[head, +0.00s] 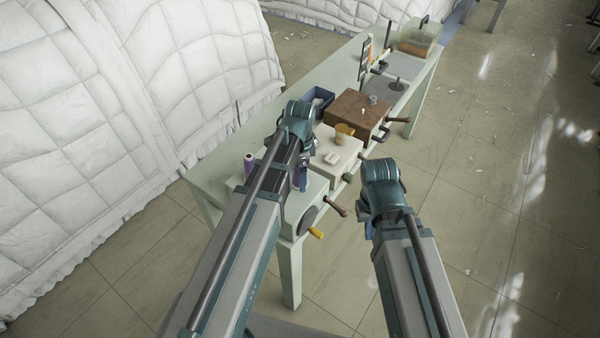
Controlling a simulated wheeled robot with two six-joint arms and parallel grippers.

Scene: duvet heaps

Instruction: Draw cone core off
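A purple thread cone (249,164) stands upright on the near left part of the green bench. A second purple and white cone (302,181) shows partly beside my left arm; the arm hides the rest. I cannot tell which of them carries the cone core. My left arm reaches over the bench, and its gripper is hidden or too small to make out near the second cone. My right gripper (371,228) is mostly hidden below my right arm, off the bench's front side. I cannot see its fingers clearly.
Crank handles (336,206) stick out in front. White quilted duvets (110,100) rise behind. Floor at right is open.

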